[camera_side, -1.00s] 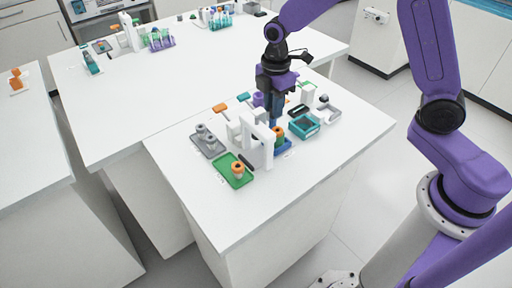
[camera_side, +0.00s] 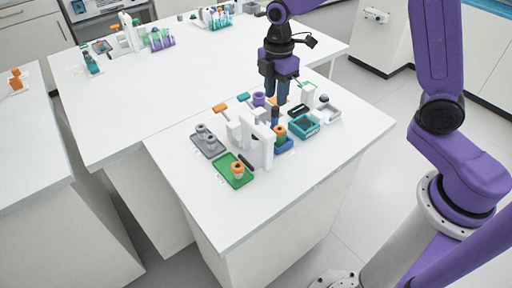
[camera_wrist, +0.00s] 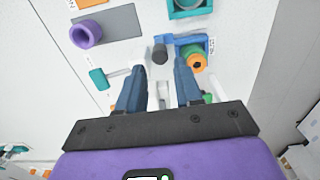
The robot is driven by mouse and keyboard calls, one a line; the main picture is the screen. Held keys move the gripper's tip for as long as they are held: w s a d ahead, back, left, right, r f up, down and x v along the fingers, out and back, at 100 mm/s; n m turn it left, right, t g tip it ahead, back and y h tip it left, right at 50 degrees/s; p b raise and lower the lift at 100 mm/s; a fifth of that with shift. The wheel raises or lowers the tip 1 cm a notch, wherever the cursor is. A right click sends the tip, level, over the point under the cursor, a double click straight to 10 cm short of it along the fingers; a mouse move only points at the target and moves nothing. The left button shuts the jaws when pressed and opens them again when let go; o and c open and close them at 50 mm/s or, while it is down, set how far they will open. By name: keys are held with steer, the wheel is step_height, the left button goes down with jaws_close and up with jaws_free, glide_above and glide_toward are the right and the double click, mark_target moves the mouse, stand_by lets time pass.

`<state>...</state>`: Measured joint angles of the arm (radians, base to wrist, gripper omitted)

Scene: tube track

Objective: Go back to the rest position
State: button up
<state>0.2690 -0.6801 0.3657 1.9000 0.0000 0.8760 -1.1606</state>
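My gripper (camera_side: 277,103) hangs above the right part of the near table, fingers pointing down. In the wrist view its two blue fingers (camera_wrist: 159,68) are apart with nothing held between them. A dark grey-topped tube (camera_wrist: 160,54) stands just beyond the fingertips; it also shows below the gripper in the side view (camera_side: 275,116). An orange ring-topped piece (camera_side: 280,132) stands beside it in the blue holder (camera_side: 285,146). The holder's blue frame also shows in the wrist view (camera_wrist: 184,41).
A white upright frame (camera_side: 257,146) stands close to the left. A green tray (camera_side: 229,177), a grey tray (camera_side: 208,149), a teal open box (camera_side: 304,126) and a purple ring (camera_side: 258,99) lie around. The table's front is clear.

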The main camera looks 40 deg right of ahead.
steer(key=shift+r, duration=0.55)
steer(key=shift+s+a+r, duration=0.1)
steer(key=shift+s, duration=0.2)
steer(key=s+d+r+m, duration=0.1)
steer(key=s+d+m, duration=0.1)
steer(key=s, duration=1.2)
steer(key=s+d+r+m, duration=0.1)
steer(key=s+d+m, duration=0.2)
steer(key=s, duration=1.1)
steer(key=shift+d+r, duration=0.2)
steer(key=shift+r, duration=0.1)
steer(key=shift+s, duration=0.1)
